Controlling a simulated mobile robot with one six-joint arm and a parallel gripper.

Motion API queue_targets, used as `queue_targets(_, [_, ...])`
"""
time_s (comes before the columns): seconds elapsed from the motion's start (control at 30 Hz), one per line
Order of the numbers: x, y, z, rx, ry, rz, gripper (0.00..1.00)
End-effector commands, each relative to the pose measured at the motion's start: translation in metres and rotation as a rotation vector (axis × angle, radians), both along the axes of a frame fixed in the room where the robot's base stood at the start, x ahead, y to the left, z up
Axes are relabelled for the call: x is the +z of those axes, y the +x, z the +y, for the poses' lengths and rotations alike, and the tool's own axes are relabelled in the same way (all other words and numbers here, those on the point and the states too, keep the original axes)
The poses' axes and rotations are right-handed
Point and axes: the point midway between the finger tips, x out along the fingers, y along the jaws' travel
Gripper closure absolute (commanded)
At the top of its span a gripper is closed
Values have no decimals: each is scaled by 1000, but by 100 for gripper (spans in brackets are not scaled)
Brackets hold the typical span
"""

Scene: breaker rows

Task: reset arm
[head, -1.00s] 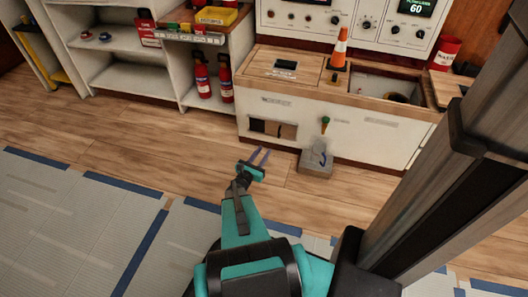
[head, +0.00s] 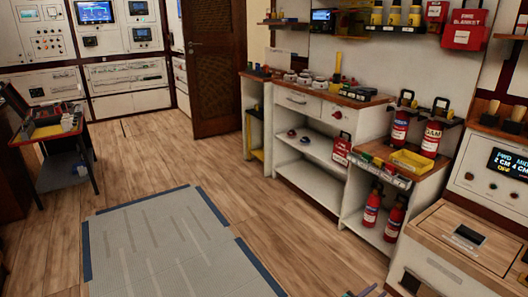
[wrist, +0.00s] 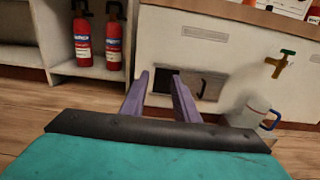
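My gripper (wrist: 160,82) shows in the wrist view with its two purple fingers apart and nothing between them. The fingers point at the front of a white cabinet (wrist: 218,53), in front of a dark opening in it. In the head view only a small tip of my gripper (head: 366,291) shows at the bottom edge. The rest of my arm is out of that view.
Red extinguishers (wrist: 83,42) stand on a shelf at left.

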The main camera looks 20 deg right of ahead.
Motion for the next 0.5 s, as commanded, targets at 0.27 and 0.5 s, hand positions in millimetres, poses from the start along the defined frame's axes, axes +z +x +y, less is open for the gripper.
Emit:
queue_targets(0.27, [48, 43, 56, 55, 56, -44, 72])
queue_targets(0.5, [75, 60, 105, 46, 141, -113, 72])
